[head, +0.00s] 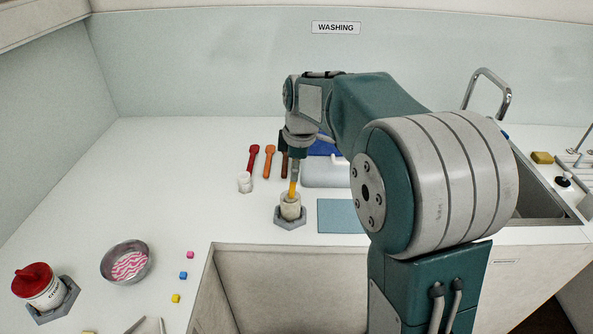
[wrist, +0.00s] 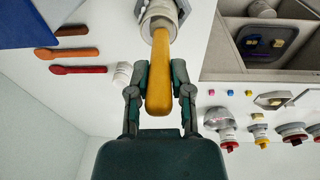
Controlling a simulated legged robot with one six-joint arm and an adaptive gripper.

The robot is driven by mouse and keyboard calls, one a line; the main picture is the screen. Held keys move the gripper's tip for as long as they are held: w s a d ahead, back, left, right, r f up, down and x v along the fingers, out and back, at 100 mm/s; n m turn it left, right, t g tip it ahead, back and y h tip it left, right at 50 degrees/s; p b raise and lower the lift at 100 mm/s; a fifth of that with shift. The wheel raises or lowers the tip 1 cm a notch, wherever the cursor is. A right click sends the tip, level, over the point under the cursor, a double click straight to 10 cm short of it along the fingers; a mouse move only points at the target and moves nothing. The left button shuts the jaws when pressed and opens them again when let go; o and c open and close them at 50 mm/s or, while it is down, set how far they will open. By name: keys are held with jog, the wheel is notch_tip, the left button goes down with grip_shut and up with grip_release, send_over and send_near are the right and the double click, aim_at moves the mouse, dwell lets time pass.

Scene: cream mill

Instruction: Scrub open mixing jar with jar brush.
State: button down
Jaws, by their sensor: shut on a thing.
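The open mixing jar (head: 290,211) is cream-coloured and stands upright in a grey holder (head: 290,221) on the white counter. Its rim also shows at the top of the wrist view (wrist: 151,28). My gripper (head: 293,172) is above the jar, pointing down, and is shut on the yellow handle of the jar brush (head: 292,189). In the wrist view the brush handle (wrist: 161,75) lies between the two fingers and runs to the jar's mouth. The brush head is hidden, seemingly inside the jar.
A small white cup (head: 244,182) and red and orange spatulas (head: 268,160) lie left of the jar. A blue-grey mat (head: 340,216) is close on its right. A bowl (head: 126,263) and red-lidded jar (head: 38,287) stand front left. The sink (head: 539,195) is right.

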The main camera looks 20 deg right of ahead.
jog(key=shift+w+d, duration=0.45)
jog(key=shift+s+a+f, duration=0.5)
jog(key=shift+f, duration=0.25)
jog(key=shift+w+d, duration=0.45)
jog(key=shift+w, duration=0.05)
jog(key=shift+s+a+r, duration=0.45)
jog(key=shift+s+r, duration=0.05)
jog(key=shift+r, duration=0.3)
jog(key=shift+w+d, duration=0.45)
jog(key=shift+w, duration=0.05)
jog(key=shift+s+a+f, duration=0.45)
jog(key=shift+s+f, duration=0.05)
jog(key=shift+f, duration=0.25)
jog(key=shift+r, duration=5.15)
